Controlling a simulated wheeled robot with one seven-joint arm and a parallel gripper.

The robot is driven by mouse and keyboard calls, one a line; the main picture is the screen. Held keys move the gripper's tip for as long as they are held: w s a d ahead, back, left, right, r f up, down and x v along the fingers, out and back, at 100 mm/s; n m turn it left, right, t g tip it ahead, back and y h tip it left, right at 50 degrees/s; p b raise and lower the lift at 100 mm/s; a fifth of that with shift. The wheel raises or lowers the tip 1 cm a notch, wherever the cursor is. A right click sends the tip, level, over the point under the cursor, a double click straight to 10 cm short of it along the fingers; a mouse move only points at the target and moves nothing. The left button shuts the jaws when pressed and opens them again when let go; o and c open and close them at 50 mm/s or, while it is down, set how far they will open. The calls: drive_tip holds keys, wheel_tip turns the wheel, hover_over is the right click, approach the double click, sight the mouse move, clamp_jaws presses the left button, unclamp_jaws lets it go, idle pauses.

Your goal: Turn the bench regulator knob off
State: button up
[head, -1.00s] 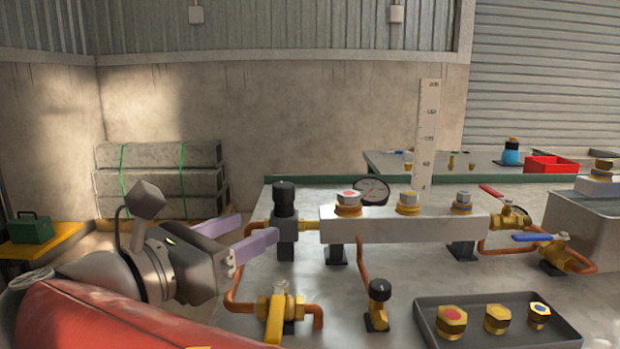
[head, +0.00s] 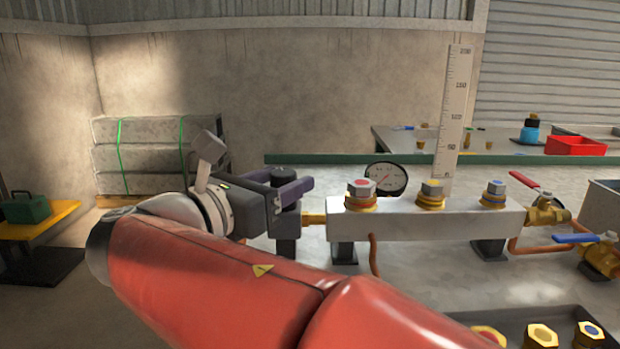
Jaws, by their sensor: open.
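The bench regulator (head: 286,222) is a dark upright body with a black knob (head: 281,168) on top, at the left end of the silver manifold in the head view. My gripper (head: 298,183) reaches in from the left at the height of the knob. Its purple fingers are open, one on the far side and one on the near side of the knob. They partly cover the knob, and I cannot tell whether they touch it. The knob's marking is not readable.
The silver manifold (head: 420,222) carries several capped ports. A round gauge (head: 386,178) and an upright scale (head: 455,120) stand behind it. Red (head: 530,186) and blue (head: 576,239) valve levers are at the right. My red arm hides the bench's near-left part.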

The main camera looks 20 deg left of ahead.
drive_tip(key=shift+w+d, duration=0.2)
drive_tip(key=shift+w, duration=0.3)
drive_tip(key=shift+c, duration=0.5)
drive_tip(key=c, duration=0.9)
drive_tip(key=shift+n+y, duration=0.4)
drive_tip(key=shift+y, duration=0.2)
